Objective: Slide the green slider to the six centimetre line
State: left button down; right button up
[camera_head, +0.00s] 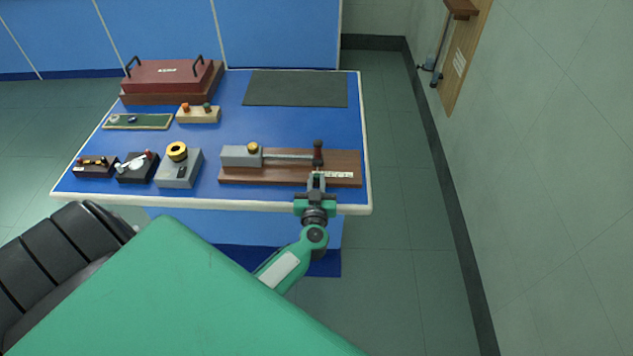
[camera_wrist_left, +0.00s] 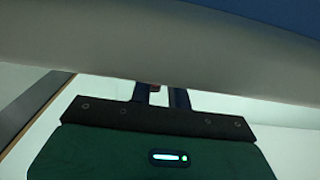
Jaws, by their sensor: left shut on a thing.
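A brown wooden board (camera_head: 250,176) lies near the front right of the blue table. It carries a grey block (camera_head: 236,157) with a yellow knob, a thin rod (camera_head: 288,157), a dark upright slider post (camera_head: 318,150) and a white scale strip (camera_head: 340,175). No green shows on the post. My left gripper (camera_head: 317,177) reaches over the table's front edge, shut at the post's near side; it hides the post's foot and part of the scale. In the left wrist view its fingers (camera_wrist_left: 162,97) show with a small brown bit between them. The scale's figures are too small to read.
Behind are a red case (camera_head: 165,76) and a dark mat (camera_head: 296,88). The blue tabletop (camera_head: 275,125) between board and mat is clear.

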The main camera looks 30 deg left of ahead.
aim_at(338, 191)
pick_arm(q)
jog(key=shift+d+r, duration=0.1)
jog(key=shift+d, duration=0.05)
jog(key=w+d+p, duration=0.2)
jog(key=d, duration=0.1)
jog(key=d+p, duration=0.1)
jog(key=shift+w+d, duration=0.15)
jog(key=shift+w, duration=0.25)
jog(key=shift+w+d, duration=0.15)
jog(key=shift+d, duration=0.2)
jog(key=c, duration=1.3)
grip_release()
